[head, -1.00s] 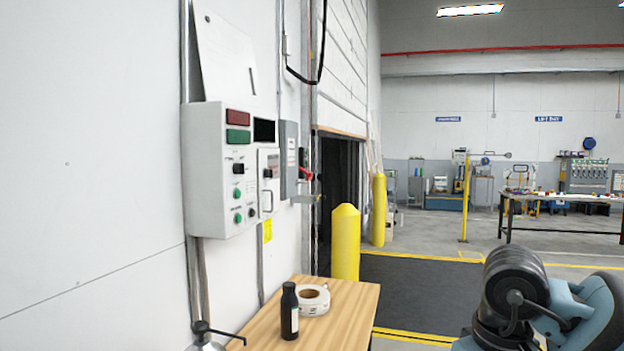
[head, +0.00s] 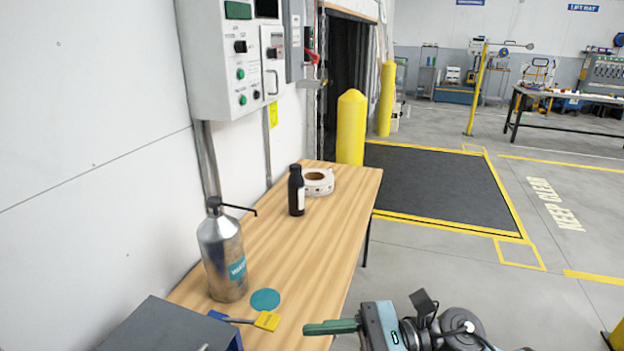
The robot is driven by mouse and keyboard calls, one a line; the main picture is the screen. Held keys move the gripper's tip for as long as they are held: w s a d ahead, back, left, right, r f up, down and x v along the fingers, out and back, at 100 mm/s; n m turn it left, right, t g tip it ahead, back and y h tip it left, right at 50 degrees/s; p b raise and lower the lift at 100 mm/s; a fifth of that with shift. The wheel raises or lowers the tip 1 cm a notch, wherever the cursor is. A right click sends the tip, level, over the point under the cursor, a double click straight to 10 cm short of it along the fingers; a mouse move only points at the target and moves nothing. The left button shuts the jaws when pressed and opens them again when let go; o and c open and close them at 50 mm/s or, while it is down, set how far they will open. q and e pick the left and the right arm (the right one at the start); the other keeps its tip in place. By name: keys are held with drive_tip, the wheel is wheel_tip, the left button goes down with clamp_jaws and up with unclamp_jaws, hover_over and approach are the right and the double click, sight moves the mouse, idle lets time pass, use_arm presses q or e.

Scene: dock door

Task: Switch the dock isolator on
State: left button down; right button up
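A grey box with a red lever (head: 312,57), which looks like the dock isolator (head: 294,42), is on the wall at the upper left, beyond the white control panel. Its top is cut off by the picture edge, and I cannot read the lever's position. My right gripper (head: 306,328) is low in the view, beside the table's right edge, far below and nearer than the isolator. My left gripper is not in view.
The white control panel (head: 215,70) sticks out from the wall. A wooden table (head: 330,215) below holds a metal pump bottle (head: 222,255), a black bottle (head: 296,190), a tape roll (head: 318,181) and a yellow-tagged tool (head: 267,321). Yellow bollards (head: 351,130) flank the doorway. Floor right of the table is clear.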

drive_tip(key=w+d+f+n+t+h, duration=0.1)
drive_tip(key=d+f+n+t+h, duration=0.2)
drive_tip(key=f+n+t, duration=0.55)
drive_tip(key=d+f+n+t+h, duration=0.25)
drive_tip(key=d+n+t, duration=0.2)
drive_tip(key=n, duration=0.85)
drive_tip(key=w+d+f+n+t+h, duration=0.1)
drive_tip(key=d+f+n+t+h, duration=0.3)
drive_tip(key=n+t, duration=0.5)
drive_tip(key=s+d+f+m+g+h, duration=0.3)
drive_tip(key=s+f+m+g, duration=0.2)
drive_tip(key=s+f, duration=0.5)
drive_tip(key=s+d+f+m+g+h, duration=0.4)
drive_tip(key=s+f+m, duration=0.6)
drive_tip(key=f, duration=0.2)
drive_tip(key=shift+s+d+g, duration=0.25)
drive_tip(key=shift+s+g, duration=0.1)
drive_tip(key=shift+g, duration=0.05)
drive_tip(key=shift+f+h, duration=0.1)
drive_tip(key=shift+h, duration=0.15)
drive_tip(key=shift+c, duration=0.7)
drive_tip(key=shift+d, duration=0.1)
